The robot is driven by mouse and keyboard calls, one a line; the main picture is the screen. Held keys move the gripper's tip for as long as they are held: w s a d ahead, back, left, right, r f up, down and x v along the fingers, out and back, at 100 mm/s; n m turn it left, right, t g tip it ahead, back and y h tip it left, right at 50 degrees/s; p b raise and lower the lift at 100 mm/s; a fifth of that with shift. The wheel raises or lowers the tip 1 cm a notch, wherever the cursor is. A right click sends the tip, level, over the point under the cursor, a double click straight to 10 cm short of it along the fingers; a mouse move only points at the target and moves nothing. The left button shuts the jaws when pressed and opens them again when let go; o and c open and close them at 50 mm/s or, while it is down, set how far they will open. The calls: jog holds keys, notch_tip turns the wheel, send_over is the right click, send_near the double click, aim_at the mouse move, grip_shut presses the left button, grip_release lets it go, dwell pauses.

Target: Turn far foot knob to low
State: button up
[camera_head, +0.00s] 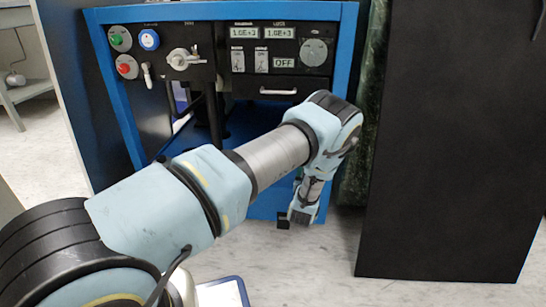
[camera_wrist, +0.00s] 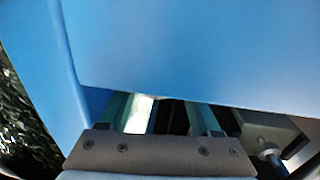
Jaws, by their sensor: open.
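The blue-framed vacuum rack (camera_head: 118,95) stands ahead of me in the head view. My gripper (camera_head: 290,219) is low, in front of the rack's lower right corner. In the wrist view my gripper (camera_wrist: 165,118) is open, with nothing seen between the fingers, and a blue panel (camera_wrist: 190,50) fills most of the view close ahead. A grey block with a rod-like part (camera_wrist: 266,154) shows at the lower right; I cannot tell whether it is a foot or its knob. I cannot make out the far foot knob in either view.
A dark tall panel (camera_head: 450,150) stands to the right of the rack. The rack's face has buttons, a valve (camera_head: 183,59), displays and a drawer handle (camera_head: 278,91). The pale floor (camera_head: 310,270) in front is mostly clear. A blue-edged white item (camera_head: 220,293) lies at the bottom.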

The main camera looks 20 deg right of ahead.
jog(key=shift+s+d, duration=0.1)
jog(key=shift+d, duration=0.1)
jog(key=m+g+h, duration=0.2)
jog(key=h, duration=0.1)
jog(key=shift+m, duration=0.3)
jog(key=m+g+h, duration=0.1)
jog(key=m+g+h+b, duration=0.1)
jog(key=shift+f+g, duration=0.25)
jog(key=shift+g, duration=0.15)
jog(key=shift+f+m+g+h+b, duration=0.15)
jog(key=shift+m+g+h+b, duration=0.55)
jog(key=shift+g+b, duration=0.4)
jog(key=m+g+b, duration=0.1)
jog(key=b, duration=0.2)
jog(key=shift+a+h, duration=0.1)
jog(key=shift+h, duration=0.2)
jog(key=shift+m+g+b, duration=0.3)
jog(key=shift+g+b, duration=0.2)
jog(key=shift+b, duration=0.1)
